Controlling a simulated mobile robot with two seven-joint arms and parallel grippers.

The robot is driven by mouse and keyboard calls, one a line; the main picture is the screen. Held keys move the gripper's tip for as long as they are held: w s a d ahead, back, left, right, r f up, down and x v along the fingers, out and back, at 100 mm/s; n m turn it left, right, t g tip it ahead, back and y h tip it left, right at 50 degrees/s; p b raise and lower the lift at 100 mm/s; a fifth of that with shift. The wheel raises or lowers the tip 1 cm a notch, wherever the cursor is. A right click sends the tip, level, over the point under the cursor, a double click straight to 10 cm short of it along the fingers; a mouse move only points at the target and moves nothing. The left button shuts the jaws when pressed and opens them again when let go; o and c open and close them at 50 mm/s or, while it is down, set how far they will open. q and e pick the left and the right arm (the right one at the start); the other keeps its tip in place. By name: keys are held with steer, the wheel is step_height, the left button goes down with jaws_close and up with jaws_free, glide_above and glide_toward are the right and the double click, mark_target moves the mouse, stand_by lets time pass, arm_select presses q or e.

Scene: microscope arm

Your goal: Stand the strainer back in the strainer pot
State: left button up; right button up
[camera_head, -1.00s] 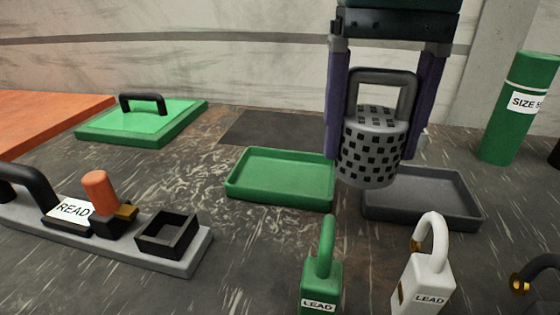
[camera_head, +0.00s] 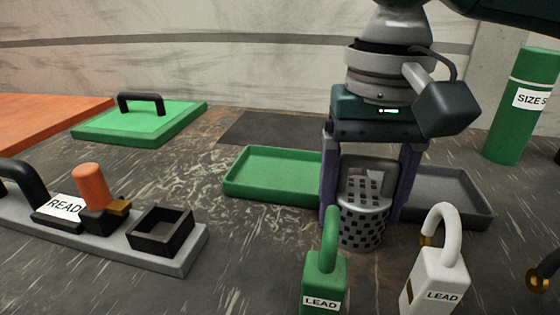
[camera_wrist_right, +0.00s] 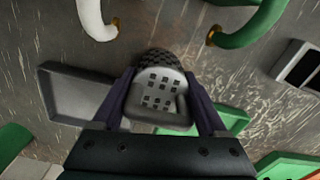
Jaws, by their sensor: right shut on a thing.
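The strainer (camera_head: 362,222) is a grey perforated cup with a thick grey handle. My right gripper (camera_head: 365,212) is shut on it, one purple finger on each side. The strainer hangs about upright, low over the table in front of the gap between two trays. I cannot tell whether its base touches the table. In the right wrist view the strainer (camera_wrist_right: 160,92) sits between the fingers of my right gripper (camera_wrist_right: 160,78). I cannot pick out the strainer pot for sure in these views. My left gripper is not in view.
A green tray (camera_head: 270,192) and a grey tray (camera_head: 462,212) flank the strainer. Green (camera_head: 322,280) and white (camera_head: 432,282) LEAD padlock-shaped pieces stand in front. A green cylinder (camera_head: 520,125) stands at right. A grey rack (camera_head: 180,262), with a black square holder (camera_head: 160,240), lies at left.

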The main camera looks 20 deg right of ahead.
steer(key=o, duration=1.4)
steer(key=shift+c, duration=0.2)
